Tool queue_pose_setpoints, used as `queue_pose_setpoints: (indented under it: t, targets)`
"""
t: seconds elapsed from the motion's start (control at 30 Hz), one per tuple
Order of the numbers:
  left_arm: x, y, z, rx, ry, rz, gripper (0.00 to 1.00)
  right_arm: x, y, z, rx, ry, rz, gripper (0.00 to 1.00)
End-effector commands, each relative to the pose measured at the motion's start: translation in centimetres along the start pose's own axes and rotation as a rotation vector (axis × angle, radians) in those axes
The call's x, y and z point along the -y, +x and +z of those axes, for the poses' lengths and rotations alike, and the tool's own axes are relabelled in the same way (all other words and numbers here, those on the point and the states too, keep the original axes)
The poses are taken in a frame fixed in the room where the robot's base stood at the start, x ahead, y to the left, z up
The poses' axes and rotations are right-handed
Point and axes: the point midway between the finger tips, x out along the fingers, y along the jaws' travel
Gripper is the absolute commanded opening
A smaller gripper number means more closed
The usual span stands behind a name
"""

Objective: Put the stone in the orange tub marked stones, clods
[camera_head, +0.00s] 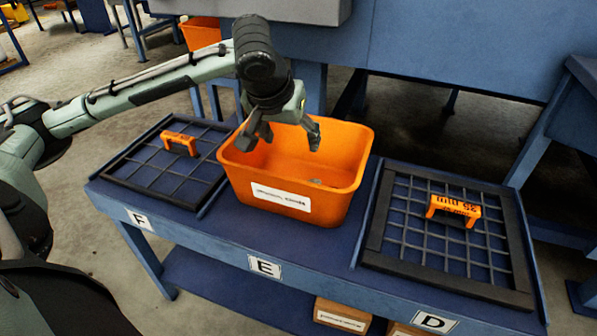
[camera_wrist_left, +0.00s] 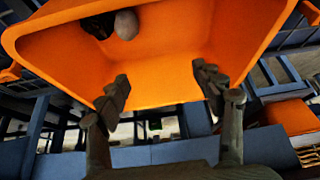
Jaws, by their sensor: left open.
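The orange tub (camera_head: 345,150) stands on the blue bench at the place marked E, with a white label on its front; the print is too small to read surely. My left gripper (camera_head: 283,138) is over the tub, pointing down, its fingers apart and empty. In the left wrist view the open fingers (camera_wrist_left: 160,80) frame the tub's orange wall (camera_wrist_left: 185,60). A smooth grey, rounded stone (camera_wrist_left: 126,24) lies inside the tub, beside a dark lump (camera_wrist_left: 99,25), clear of my fingers. In the head view only a small greyish patch shows inside. My right gripper is not in view.
A black grid screen with an orange handle (camera_head: 180,143) lies left of the tub at F. A larger one with an orange handle (camera_head: 453,209) lies right at D. Cardboard boxes (camera_head: 342,315) sit on the shelf below. Blue machinery (camera_head: 460,45) stands behind the bench.

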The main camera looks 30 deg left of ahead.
Motion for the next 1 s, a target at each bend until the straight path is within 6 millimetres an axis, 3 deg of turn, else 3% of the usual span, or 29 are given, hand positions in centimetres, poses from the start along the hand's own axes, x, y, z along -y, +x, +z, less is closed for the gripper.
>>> queue_pose_setpoints:
  t: [0.5,0.7,1.0]
  targets:
    - [-0.1,-9.8,-0.1,-0.007,0.001,0.003,0.67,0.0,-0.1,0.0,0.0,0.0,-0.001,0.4]
    - [0.0,-11.2,0.0,-0.003,0.0,0.001,0.67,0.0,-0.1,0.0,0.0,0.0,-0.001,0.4]
    - [0.0,-11.3,0.0,-0.002,0.001,0.0,0.67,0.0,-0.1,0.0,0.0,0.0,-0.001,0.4]
